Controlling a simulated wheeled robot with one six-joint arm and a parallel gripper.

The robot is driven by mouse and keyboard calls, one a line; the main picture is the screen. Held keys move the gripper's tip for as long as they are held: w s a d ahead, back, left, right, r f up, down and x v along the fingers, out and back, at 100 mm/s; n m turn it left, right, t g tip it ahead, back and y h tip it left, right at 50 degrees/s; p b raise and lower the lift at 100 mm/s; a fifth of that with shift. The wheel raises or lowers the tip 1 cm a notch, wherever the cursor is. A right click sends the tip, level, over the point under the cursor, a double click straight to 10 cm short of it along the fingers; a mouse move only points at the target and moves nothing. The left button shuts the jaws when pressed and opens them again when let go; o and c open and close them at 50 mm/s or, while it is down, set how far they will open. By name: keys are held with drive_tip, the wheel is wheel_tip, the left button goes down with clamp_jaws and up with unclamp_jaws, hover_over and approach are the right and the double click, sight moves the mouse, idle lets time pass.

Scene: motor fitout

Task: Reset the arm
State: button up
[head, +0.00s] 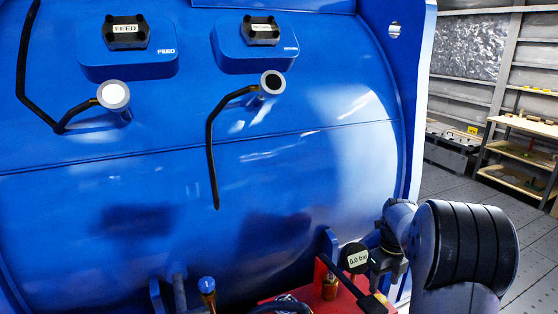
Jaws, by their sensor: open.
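My arm comes in at the lower right, with a large black ribbed joint and a grey link bending toward the blue machine. The dark end of my arm, with my gripper (386,263), is small and crowded against fittings in the picture. I cannot make out its two fingertips clearly, and I see nothing held. A round black gauge (357,258) reading "0.0 bar" shows just left of it. I cannot tell whether they touch.
The large blue drum (300,170) fills the left and middle. A red block (320,290) with fittings sits below. Shelves (525,150) and open floor lie right.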

sight(380, 298)
wheel_tip(380, 298, down, 6)
drive_tip(key=shift+r, duration=0.15)
drive_tip(key=shift+r, duration=0.1)
idle(0.5)
